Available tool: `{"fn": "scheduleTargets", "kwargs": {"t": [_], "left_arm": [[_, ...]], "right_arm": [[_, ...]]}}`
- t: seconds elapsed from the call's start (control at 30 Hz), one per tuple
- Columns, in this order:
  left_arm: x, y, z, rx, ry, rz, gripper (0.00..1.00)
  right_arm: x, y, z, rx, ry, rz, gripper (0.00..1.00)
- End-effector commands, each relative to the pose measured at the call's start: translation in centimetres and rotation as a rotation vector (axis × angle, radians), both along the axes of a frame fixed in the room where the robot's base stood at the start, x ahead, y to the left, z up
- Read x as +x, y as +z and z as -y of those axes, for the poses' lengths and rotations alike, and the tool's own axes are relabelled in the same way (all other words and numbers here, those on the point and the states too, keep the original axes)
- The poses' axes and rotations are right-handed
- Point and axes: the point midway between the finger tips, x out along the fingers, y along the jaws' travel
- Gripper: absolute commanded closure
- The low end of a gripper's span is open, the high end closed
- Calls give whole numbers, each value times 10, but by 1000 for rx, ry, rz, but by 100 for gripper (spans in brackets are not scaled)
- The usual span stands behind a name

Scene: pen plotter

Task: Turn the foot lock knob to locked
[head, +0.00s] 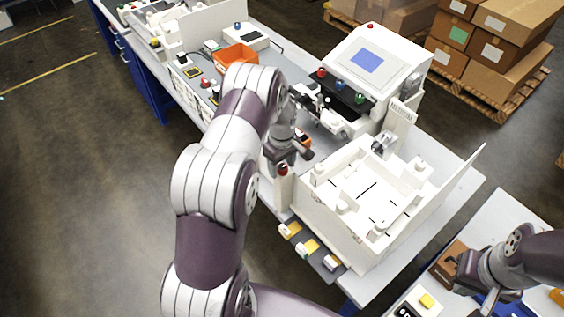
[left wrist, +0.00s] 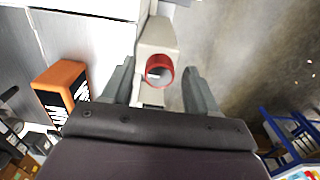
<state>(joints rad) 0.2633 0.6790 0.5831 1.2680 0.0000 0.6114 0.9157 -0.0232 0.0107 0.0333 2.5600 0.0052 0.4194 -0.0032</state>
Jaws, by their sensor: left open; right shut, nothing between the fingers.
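The red knob (head: 283,170) shows just below my left gripper (head: 291,156) in the head view. In the left wrist view the knob (left wrist: 159,70) lies between the spread fingers of my left gripper (left wrist: 158,88), with a visible gap to the right finger. I cannot tell its lock setting. My right gripper (head: 490,303) is shut and empty at the lower right, partly cut off by the frame edge.
The white open machine (head: 335,228) stands right of the post. A white console with a blue screen (head: 367,61) is behind it. An orange bin (head: 236,57) sits further back. An orange block (left wrist: 62,84) is close left of my left gripper. Floor lies open at left.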

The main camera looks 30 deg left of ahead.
Motion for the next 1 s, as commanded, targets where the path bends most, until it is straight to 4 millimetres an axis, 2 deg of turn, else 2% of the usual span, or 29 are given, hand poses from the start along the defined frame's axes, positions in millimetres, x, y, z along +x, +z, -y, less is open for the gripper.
{"fn": "scheduleTargets", "kwargs": {"t": [0.1, 0.27, 0.3, 0.67, 1.0], "left_arm": [[0, 0, 0, 0, 0, 0, 41], [0, 0, 0, 0, -1, 0, 93], [0, 0, 0, 0, 0, 0, 97], [1, 0, 0, 1, -52, 2, 97], [1, -1, -1, 2, -300, 3, 97]], "right_arm": [[0, 0, 0, 0, 0, 0, 100], [0, 0, 0, 0, 0, 0, 100], [0, 0, 0, 0, 0, 0, 100], [0, -4, 0, 0, 0, 0, 100], [0, -18, 0, 0, 0, 0, 100]]}}
